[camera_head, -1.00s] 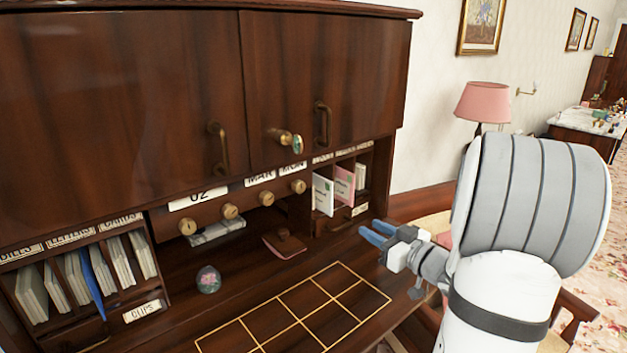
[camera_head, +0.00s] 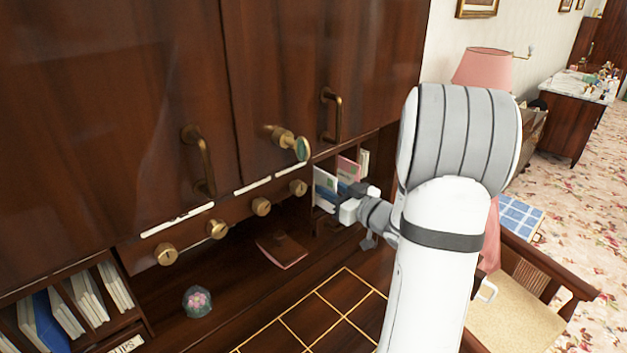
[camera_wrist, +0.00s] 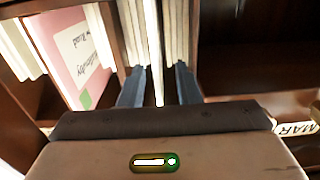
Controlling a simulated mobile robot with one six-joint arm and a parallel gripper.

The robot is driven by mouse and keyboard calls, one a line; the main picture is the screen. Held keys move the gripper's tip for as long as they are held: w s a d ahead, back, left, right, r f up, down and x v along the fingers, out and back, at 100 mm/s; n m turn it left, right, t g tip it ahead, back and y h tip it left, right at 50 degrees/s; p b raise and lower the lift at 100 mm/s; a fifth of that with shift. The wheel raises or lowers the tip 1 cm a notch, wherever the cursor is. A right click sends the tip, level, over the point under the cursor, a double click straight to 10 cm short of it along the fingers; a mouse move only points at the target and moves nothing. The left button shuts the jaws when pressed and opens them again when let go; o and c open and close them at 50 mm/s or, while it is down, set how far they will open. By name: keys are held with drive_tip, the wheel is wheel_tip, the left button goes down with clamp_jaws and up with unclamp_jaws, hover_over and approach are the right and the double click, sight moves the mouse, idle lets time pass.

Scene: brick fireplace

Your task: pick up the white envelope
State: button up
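The white envelope (camera_head: 325,179) stands upright in a pigeonhole of the desk hutch, left of a pink envelope (camera_head: 348,167). My gripper (camera_head: 338,194) is at the pigeonhole's mouth, its blue fingers partly hiding the white envelope's lower part. In the wrist view my gripper (camera_wrist: 160,74) has its two fingers apart, with a thin white edge (camera_wrist: 158,88), seemingly the white envelope seen edge-on, between them. A gap shows on each side of it. The pink envelope (camera_wrist: 75,55) is outside the fingers, at left.
The pigeonhole walls and a drawer row with brass knobs (camera_head: 217,229) are close to my gripper. Cabinet doors with handles (camera_head: 332,115) are above. A glass paperweight (camera_head: 197,301) and a brown leather item (camera_head: 281,249) lie on the desk. A chair (camera_head: 515,315) stands at right.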

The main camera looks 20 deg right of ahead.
drive_tip(key=shift+x, duration=0.9)
clamp_jaws()
drive_tip(key=shift+r, duration=0.1)
